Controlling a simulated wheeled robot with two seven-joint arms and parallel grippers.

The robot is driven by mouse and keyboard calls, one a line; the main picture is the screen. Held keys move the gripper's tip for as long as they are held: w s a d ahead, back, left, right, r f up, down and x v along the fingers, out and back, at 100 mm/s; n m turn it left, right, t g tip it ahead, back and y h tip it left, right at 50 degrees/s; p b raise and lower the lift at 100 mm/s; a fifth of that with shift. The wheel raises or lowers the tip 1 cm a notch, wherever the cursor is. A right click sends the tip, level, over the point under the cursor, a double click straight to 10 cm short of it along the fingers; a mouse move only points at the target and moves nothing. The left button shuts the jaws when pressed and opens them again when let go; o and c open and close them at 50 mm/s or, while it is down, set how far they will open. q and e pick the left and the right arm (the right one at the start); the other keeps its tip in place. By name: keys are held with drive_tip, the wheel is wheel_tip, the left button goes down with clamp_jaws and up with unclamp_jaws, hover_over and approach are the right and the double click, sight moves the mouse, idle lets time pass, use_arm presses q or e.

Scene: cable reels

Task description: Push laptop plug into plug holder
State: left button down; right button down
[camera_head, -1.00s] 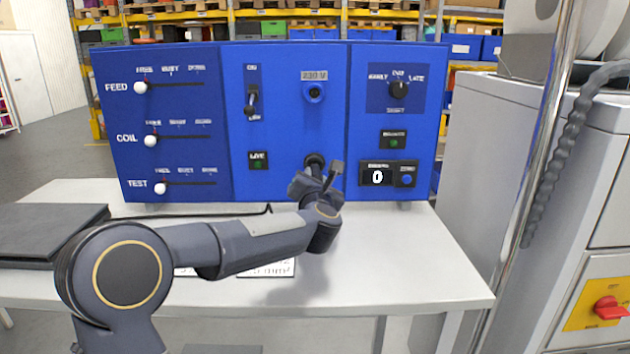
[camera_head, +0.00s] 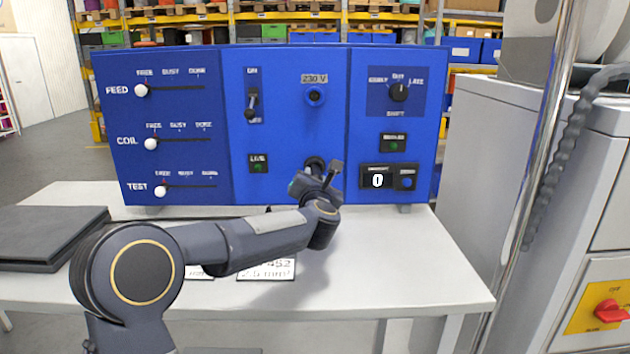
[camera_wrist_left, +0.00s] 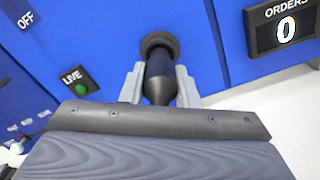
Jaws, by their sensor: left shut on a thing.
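My left gripper (camera_head: 316,182) is at the lower middle of the blue panel. In the left wrist view its two grey fingers are shut on the black laptop plug (camera_wrist_left: 159,78), one on each side. The plug points at the panel, with its far end at the round black plug holder (camera_wrist_left: 157,42). The tip is hidden by the holder's rim or lies right against it, so I cannot tell how deep it sits. The holder's dark ring also shows in the head view (camera_head: 315,163), just above the gripper. My right gripper is not in view.
The blue panel (camera_head: 280,130) carries sliders, a toggle switch, a 230 V socket (camera_head: 314,95), a dial and a display reading 0. A dark closed laptop (camera_head: 45,235) lies on the white table (camera_head: 400,285) at left. The table's right part is clear.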

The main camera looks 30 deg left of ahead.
use_arm(q)
drive_tip(key=shift+w+a+r, duration=0.1)
drive_tip(key=shift+w+a, duration=0.2)
drive_tip(key=shift+w, duration=0.2)
drive_tip(key=c, duration=1)
unclamp_jaws()
